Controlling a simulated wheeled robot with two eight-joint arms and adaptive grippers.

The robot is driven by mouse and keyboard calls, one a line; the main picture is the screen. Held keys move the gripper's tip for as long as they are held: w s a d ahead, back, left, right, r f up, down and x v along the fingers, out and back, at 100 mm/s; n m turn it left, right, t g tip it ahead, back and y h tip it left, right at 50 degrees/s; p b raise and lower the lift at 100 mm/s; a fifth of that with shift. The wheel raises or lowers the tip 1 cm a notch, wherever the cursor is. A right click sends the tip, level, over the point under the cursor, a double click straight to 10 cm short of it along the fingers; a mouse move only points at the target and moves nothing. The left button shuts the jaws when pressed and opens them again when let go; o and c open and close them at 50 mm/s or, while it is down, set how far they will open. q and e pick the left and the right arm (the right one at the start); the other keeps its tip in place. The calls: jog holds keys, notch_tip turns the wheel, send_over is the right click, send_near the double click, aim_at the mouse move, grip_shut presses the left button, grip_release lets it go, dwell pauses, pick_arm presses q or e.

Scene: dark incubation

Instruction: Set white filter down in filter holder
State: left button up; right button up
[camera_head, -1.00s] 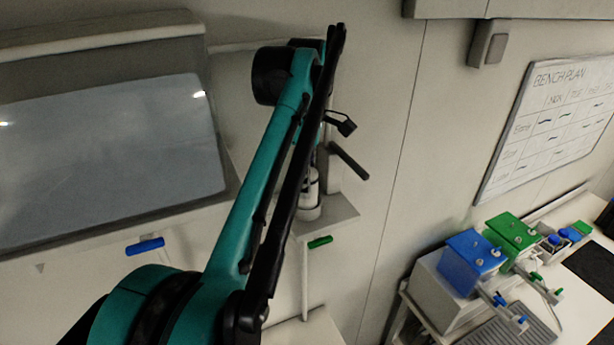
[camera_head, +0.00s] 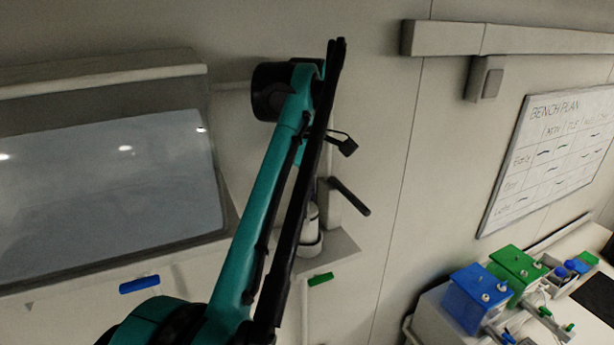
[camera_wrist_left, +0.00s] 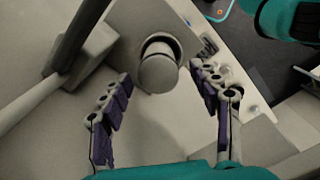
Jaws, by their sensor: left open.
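The white filter (camera_wrist_left: 157,73) is a pale cylinder with a rounded end, seen in the left wrist view between my fingers. It stands in the ring-shaped filter holder (camera_head: 312,245), which sits on a pale ledge in the head view. The filter (camera_head: 313,216) also shows there, partly hidden by my left arm. My left gripper (camera_wrist_left: 160,78) is open, with one finger on each side of the filter and visible gaps to it. In the head view this gripper is hidden behind my arm. My right gripper is in neither view.
A dark rod (camera_head: 350,197) sticks out from the wall beside the holder. A green handle (camera_head: 320,279) is below the ledge. A dark-glass cabinet (camera_head: 110,185) is on the left. A bench with a blue box (camera_head: 478,297) and a green box (camera_head: 517,266) is on the right.

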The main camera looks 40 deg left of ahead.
pick_arm(q)
notch_tip(320, 180, up, 9)
dwell(0.3)
jog(key=shift+s+d+f, duration=0.1)
jog(key=shift+f, duration=0.05)
dwell(0.5)
